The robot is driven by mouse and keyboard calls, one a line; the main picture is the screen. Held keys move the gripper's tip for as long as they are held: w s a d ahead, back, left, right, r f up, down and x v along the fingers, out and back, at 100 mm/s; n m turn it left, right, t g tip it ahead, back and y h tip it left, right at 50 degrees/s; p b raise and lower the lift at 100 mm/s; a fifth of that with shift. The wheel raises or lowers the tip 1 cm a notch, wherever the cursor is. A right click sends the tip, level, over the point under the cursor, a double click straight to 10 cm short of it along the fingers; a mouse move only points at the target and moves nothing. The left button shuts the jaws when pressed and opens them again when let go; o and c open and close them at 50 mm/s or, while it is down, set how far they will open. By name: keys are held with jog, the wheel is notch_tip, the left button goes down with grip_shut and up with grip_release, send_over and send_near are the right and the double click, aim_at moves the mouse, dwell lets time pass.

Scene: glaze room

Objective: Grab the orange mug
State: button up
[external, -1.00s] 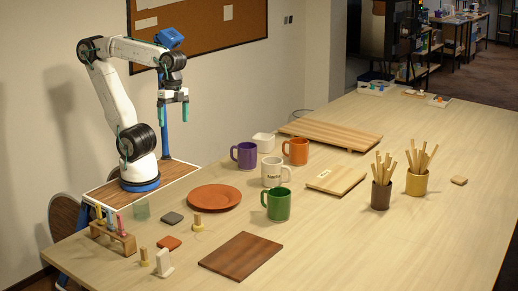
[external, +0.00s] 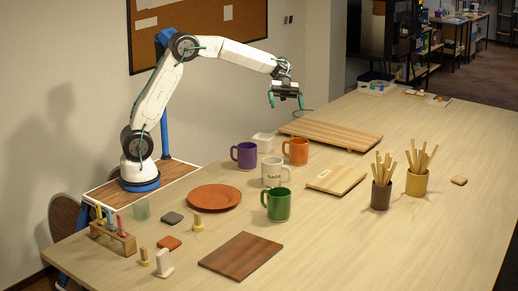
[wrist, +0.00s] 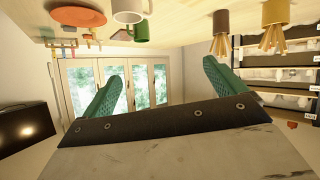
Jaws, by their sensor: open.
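The orange mug (external: 297,151) stands upright on the table in the external view, between the white mug and the striped wooden board, with its handle to the left. It is not seen in the wrist view. My gripper (external: 286,101) is open and empty in the air, above the orange mug in the picture and clearly apart from it. In the wrist view its two green fingers (wrist: 163,72) are spread wide with nothing between them. That view looks across the room, with the table along its top edge.
Close to the orange mug are a purple mug (external: 244,155), a white mug (external: 272,172), a white bowl (external: 263,142) and a striped board (external: 330,134). A green mug (external: 278,205) and terracotta plate (external: 214,197) stand nearer. Two stick-filled pots (external: 380,196) stand right. The right front table is clear.

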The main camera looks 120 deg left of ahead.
jog(key=a+f+t, duration=0.1)
jog(key=a+f, duration=0.1)
jog(key=a, duration=0.4)
send_near(301, 149)
jog(key=f, duration=0.2)
jog(key=shift+m+t, duration=0.3)
jog(key=x, duration=0.2)
jog(key=r+x, duration=0.1)
jog(key=x, duration=0.1)
jog(key=shift+w+d+f, duration=0.2)
jog(key=shift+w+d, duration=0.15)
jog(key=shift+d, duration=0.05)
jog(key=c, duration=1.3)
jog(key=shift+o, duration=0.2)
